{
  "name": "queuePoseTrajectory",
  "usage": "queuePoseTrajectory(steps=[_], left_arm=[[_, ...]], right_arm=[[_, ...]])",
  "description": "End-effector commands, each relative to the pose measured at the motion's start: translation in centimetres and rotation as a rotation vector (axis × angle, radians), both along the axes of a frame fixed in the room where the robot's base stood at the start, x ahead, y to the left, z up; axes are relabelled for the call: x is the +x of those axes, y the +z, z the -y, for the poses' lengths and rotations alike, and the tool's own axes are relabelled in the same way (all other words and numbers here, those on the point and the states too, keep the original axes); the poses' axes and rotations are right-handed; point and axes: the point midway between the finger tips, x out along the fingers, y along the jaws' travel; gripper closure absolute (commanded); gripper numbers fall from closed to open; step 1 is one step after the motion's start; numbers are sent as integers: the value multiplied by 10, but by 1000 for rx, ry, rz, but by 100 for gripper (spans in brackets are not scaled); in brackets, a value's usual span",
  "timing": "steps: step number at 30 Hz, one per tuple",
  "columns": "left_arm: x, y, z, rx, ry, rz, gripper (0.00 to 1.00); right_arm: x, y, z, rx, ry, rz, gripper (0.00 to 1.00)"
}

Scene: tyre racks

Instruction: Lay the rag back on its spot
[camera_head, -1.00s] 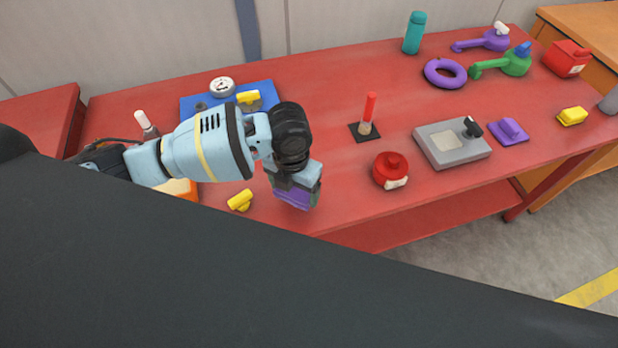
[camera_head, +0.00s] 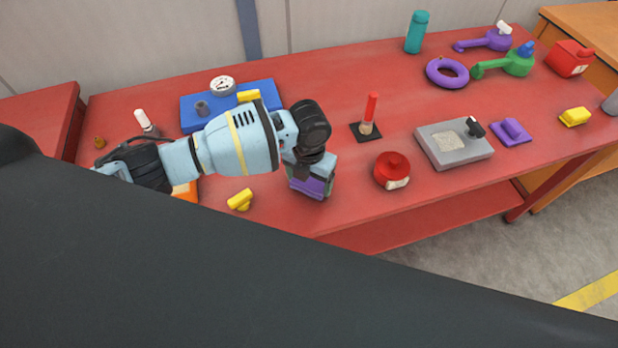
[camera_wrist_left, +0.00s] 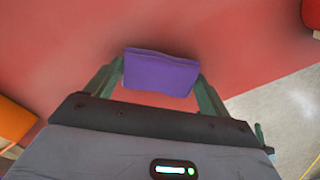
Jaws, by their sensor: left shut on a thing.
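My left gripper (camera_head: 311,188) hangs over the front part of the red table, left of the red round pot. It is shut on a purple folded block, which I take to be the rag (camera_head: 308,187). In the left wrist view, the rag (camera_wrist_left: 160,73) sits between the two fingers (camera_wrist_left: 161,78), with red tabletop beyond it. I cannot tell its exact height above the table. I cannot pick out the rag's spot for sure. My right gripper is not in view.
The red pot (camera_head: 392,172), a black square with a red-handled brush (camera_head: 369,118), and a grey box (camera_head: 447,152) stand to the right. A purple piece (camera_head: 511,132) lies beyond. A yellow piece (camera_head: 240,200) and blue tray (camera_head: 188,117) are left. The table's front edge is close.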

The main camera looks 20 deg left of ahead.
Motion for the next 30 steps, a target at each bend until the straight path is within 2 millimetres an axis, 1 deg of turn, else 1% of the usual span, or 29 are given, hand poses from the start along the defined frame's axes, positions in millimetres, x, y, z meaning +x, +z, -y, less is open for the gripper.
queuePoseTrajectory(steps=[6,11,12,15,16,23,26,30], left_arm=[[0,0,0,0,-1,1,40],[0,-4,0,0,-1,-1,40],[0,-4,0,0,-1,0,15],[0,-4,0,0,-1,0,2],[0,-3,0,0,-1,0,0],[0,-2,0,0,-1,1,0],[1,5,0,-1,-1,4,0],[1,24,0,-2,-2,7,0]], right_arm=[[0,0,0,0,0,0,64],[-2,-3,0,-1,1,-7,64],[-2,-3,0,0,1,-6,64],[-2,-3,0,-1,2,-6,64],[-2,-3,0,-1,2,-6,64],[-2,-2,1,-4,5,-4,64],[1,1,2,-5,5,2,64],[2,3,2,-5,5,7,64]])
